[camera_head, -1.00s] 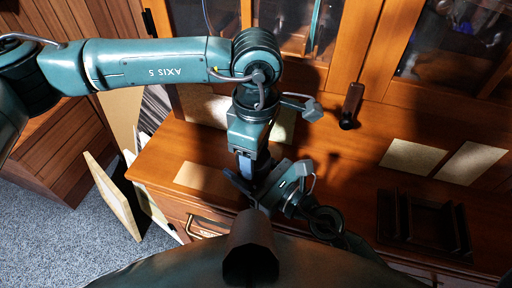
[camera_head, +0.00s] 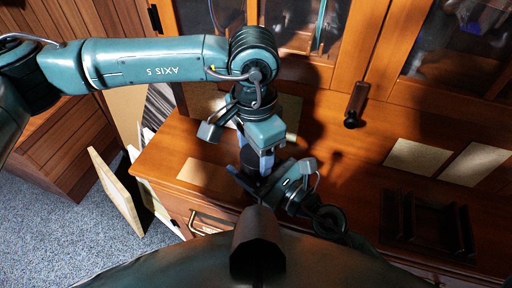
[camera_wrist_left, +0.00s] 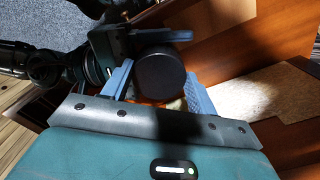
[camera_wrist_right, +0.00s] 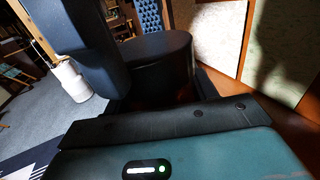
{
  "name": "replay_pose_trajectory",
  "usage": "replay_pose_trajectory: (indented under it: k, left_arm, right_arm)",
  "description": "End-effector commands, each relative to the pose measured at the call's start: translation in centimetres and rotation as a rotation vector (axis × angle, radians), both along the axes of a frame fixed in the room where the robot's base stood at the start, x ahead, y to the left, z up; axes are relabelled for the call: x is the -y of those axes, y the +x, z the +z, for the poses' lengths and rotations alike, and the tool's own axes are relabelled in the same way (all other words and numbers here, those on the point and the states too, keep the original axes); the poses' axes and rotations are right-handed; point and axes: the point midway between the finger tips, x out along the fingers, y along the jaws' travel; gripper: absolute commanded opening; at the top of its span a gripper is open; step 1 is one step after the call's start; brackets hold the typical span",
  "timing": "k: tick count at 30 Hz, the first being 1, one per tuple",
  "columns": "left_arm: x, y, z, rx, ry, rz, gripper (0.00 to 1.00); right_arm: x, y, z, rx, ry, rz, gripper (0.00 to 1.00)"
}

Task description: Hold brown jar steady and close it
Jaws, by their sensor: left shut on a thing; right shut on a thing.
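The jar has a round black lid that shows in the left wrist view (camera_wrist_left: 160,72), with a sliver of brownish body below it. In the right wrist view the dark jar (camera_wrist_right: 165,82) stands upright between the fingers, its lid on top. My left gripper (camera_head: 257,160) points down from above, its blue fingers shut on either side of the lid. My right gripper (camera_head: 258,188) comes in from the near side, lower down, and is shut on the jar's body. In the head view the grippers hide most of the jar. I cannot tell whether the lid is fully tight.
A wooden cabinet top (camera_head: 350,180) lies under the grippers, with glass doors behind. A black tray (camera_head: 430,222) stands at the right. Pale sheets (camera_head: 415,157) lie on the top. Framed panels (camera_head: 117,190) lean at the left.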

Motion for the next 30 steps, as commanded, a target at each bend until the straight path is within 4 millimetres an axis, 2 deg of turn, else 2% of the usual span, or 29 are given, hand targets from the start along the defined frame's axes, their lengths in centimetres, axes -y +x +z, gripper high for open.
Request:
replay_pose_trajectory:
  k: [3, 6, 16, 17, 18, 24, 30]
  left_arm:
    - [0.01, 0.06, 0.06, 0.0, -0.002, -0.179, 0.37]
    - [-0.01, 0.1, 0.06, 0.0, -0.002, -0.266, 0.37]
    - [0.0, 0.09, 0.06, 0.0, -0.002, -0.298, 0.37]
    - [0.0, 0.09, 0.06, 0.0, -0.002, -0.298, 0.59]
    - [0.0, 0.09, 0.06, 0.0, -0.002, -0.298, 0.62]
    - [-0.02, 0.11, 0.03, -0.001, -0.001, -0.297, 0.79]
    - [-0.04, 0.12, 0.0, -0.001, -0.001, -0.296, 0.8]
  right_arm:
    - [0.01, 0.0, -0.09, -0.001, -0.002, 0.0, 0.0]
    - [0.01, 0.0, -0.09, -0.001, -0.002, 0.0, 0.0]
    - [0.02, 0.01, -0.1, -0.001, -0.002, 0.0, 0.0]
    - [0.02, 0.01, -0.1, -0.001, -0.002, 0.0, 0.0]
    - [0.02, 0.01, -0.1, -0.001, -0.002, 0.0, 0.0]
    - [0.03, 0.0, -0.1, -0.001, -0.002, 0.0, 0.0]
    - [0.02, -0.01, -0.1, -0.001, -0.002, 0.0, 0.0]
